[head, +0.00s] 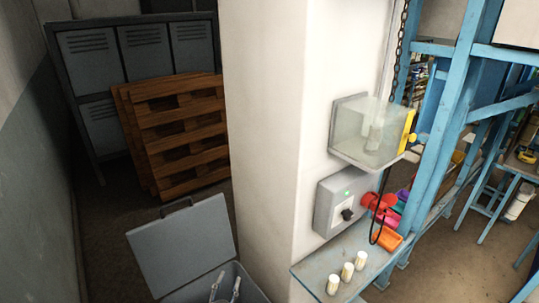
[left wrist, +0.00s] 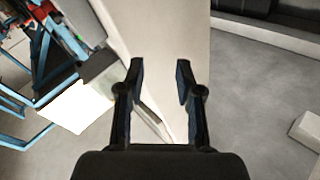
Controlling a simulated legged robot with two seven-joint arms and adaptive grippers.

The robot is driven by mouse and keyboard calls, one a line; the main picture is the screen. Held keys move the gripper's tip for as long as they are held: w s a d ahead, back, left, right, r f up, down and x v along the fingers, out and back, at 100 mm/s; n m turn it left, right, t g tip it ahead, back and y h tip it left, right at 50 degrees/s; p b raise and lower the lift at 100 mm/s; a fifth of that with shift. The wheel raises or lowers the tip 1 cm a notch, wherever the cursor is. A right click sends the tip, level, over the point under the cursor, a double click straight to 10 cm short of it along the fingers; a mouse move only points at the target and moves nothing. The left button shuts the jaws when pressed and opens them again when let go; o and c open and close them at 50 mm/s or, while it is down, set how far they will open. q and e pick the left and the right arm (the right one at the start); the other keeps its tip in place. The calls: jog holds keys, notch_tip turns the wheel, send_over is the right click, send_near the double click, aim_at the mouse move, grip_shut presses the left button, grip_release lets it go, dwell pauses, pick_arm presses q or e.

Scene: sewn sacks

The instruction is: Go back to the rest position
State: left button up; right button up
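My left gripper (left wrist: 159,75) shows in the left wrist view as two dark fingers standing apart, with nothing between them. Behind the gap is a pale upright surface, which looks like the white pillar (head: 265,120) of the head view. I cannot make out either gripper clearly in the head view. My right gripper does not show in either view. I see no sack in these frames.
A grey bin with an open lid (head: 183,245) stands at the lower middle. A shelf (head: 318,275) holds three small pale cylinders. A clear box (head: 365,130) and a switch box (head: 342,200) jut from the pillar. Wooden pallets (head: 180,135) lean on lockers (head: 90,55). Blue racking (head: 455,110) stands right.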

pick_arm(q)
jog(key=s+a+f+n+g+y, duration=0.2)
jog(key=s+a+f+g, duration=0.2)
jog(key=f, duration=0.5)
jog(key=s+a+f+n+g+y, duration=0.2)
jog(key=s+a+f+g, duration=0.25)
jog(key=f, duration=0.45)
jog(key=s+a+f+g, duration=0.1)
jog(key=s+f+g, duration=0.35)
jog(key=s, duration=0.45)
jog(key=s+f+g, duration=0.3)
jog(key=s+f, duration=0.3)
jog(key=s, duration=0.3)
notch_tip(320, 180, down, 26)
jog(key=s+g, duration=0.1)
jog(key=s, duration=0.1)
jog(key=s+a+f+g, duration=0.1)
jog(key=s+a+f, duration=0.2)
jog(key=s+f, duration=1.2)
jog(key=shift+s+a+f, duration=0.2)
jog(key=shift+s, duration=1.05)
